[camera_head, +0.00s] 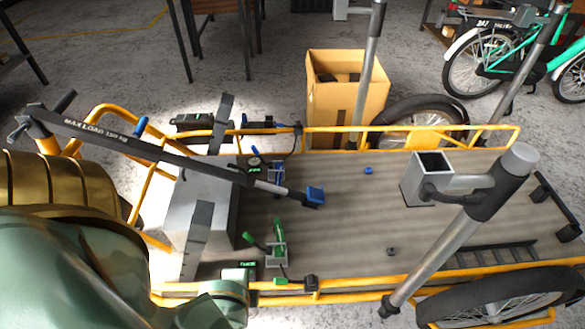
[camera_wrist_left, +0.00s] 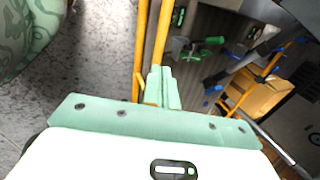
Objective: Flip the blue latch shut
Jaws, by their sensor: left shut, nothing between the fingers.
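The blue latch (camera_head: 277,172) is on the wooden deck near the far yellow rail, beside a small round gauge. It is small here, and I cannot make out whether its lever is up or down. A separate blue tip (camera_head: 315,196) ends a silver rod that lies over the deck. A green latch (camera_head: 277,245), lever raised, is nearer me; it also shows in the left wrist view (camera_wrist_left: 210,42). My left gripper (camera_wrist_left: 160,85) is shut and empty beside the near yellow rail, short of both latches. In the head view its hand (camera_head: 225,300) shows only partly. My right gripper is out of view.
A dark load bar (camera_head: 140,142) crosses the left part of the bike above a grey box (camera_head: 215,196). A grey column (camera_head: 440,250) rises at the right. A cardboard box (camera_head: 342,95) stands behind the far rail. The middle of the deck is mostly clear.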

